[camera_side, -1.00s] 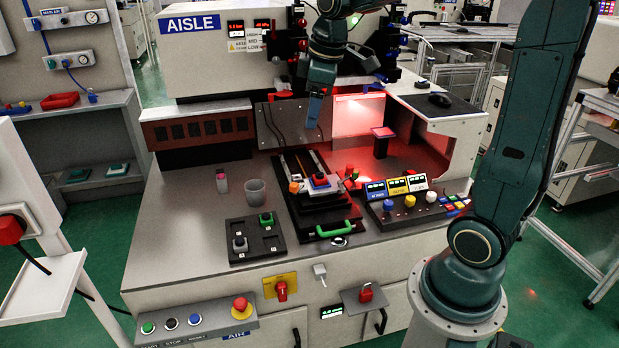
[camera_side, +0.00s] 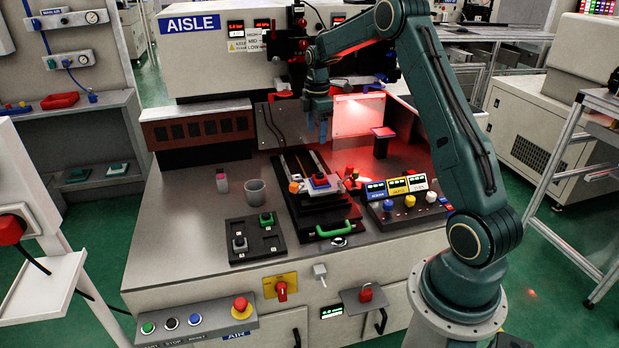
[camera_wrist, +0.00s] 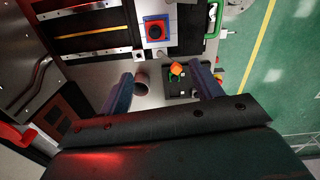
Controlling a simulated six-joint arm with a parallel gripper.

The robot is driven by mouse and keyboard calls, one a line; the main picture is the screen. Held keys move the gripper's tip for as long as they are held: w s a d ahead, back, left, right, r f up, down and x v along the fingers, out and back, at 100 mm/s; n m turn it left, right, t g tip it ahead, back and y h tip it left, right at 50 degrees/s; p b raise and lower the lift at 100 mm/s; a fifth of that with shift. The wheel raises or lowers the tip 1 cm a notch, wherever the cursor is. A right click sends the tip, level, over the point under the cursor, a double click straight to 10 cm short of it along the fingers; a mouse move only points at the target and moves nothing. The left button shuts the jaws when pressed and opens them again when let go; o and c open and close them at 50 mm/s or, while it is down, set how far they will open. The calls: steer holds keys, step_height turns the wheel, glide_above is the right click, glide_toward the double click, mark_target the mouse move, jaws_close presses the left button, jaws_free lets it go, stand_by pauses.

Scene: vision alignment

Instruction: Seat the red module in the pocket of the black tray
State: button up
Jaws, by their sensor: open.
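The red module (camera_side: 319,181), a red square with blue around it, sits on the black slide fixture in the middle of the bench in the side view. In the wrist view the red module (camera_wrist: 155,30) shows at the top, with a dark round centre. The black tray (camera_side: 237,225) lies left of the fixture and carries a green piece and a grey piece; it shows partly in the wrist view (camera_wrist: 183,92), between the fingers. My gripper (camera_side: 319,128) is open and empty, high above and behind the module. Its two spread fingers show in the wrist view (camera_wrist: 162,87).
A green handle (camera_side: 333,230) is at the fixture's front. An orange knob (camera_side: 294,187) stands beside the module. A grey cup (camera_side: 255,191) stands behind the tray. A knob panel (camera_side: 410,203) is to the right, and a red-topped post (camera_side: 383,132) behind.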

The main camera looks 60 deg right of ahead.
steer(key=shift+d+f, duration=0.85)
steer(key=shift+f, duration=0.1)
glide_above(320, 174)
steer(key=shift+w+a+f, duration=0.1)
steer(key=shift+w+f, duration=0.05)
steer(key=shift+f, duration=2)
steer(key=shift+w+f, duration=0.1)
steer(key=shift+f, duration=2.05)
steer(key=shift+f, duration=0.1)
steer(key=shift+s+f, duration=0.15)
steer(key=shift+f, duration=2.35)
steer(key=shift+c, duration=0.3)
steer(key=c, duration=1.1)
